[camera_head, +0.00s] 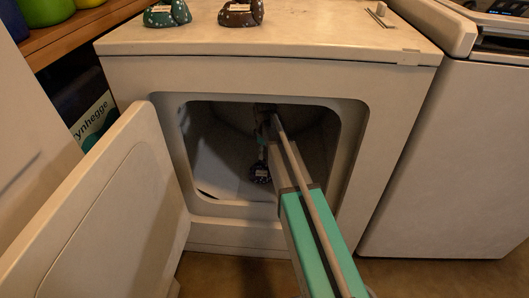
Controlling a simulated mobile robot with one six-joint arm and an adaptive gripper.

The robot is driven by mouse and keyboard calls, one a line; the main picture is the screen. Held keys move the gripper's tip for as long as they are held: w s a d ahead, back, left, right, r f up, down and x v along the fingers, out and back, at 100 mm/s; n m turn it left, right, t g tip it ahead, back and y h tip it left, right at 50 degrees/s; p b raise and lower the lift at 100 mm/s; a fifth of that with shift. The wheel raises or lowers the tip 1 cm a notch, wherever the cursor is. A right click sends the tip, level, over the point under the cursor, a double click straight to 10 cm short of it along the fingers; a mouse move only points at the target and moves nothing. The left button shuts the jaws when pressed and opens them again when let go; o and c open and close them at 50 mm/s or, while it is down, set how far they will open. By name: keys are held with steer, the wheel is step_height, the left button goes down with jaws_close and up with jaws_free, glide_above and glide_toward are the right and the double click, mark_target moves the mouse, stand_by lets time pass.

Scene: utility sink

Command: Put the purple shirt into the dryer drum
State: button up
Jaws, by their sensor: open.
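The purple shirt (260,174) is a small, dark purple, speckled bundle with a pale label. It shows inside the dryer drum (225,170), low and near the middle of the opening. My arm reaches in through the dryer's open front from the lower right. My gripper (262,150) is inside the drum, open, just above the shirt. It is dark and small there, so I cannot tell whether the fingers touch the shirt. My arm hides part of the drum's right side.
The dryer door (110,215) stands open to the left. A green bundle (167,13) and a brown bundle (241,12) sit on the dryer top (310,35), with small metal items (380,15) at right. A white machine (450,150) stands close on the right.

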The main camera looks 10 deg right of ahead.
step_height(320, 180, up, 8)
steer(key=p, duration=0.7)
stand_by(0.8)
steer(key=s+a+m, duration=0.2)
steer(key=s+m, duration=0.7)
steer(key=s, duration=1.4)
steer(key=shift+s+a, duration=0.15)
steer(key=shift+a, duration=0.15)
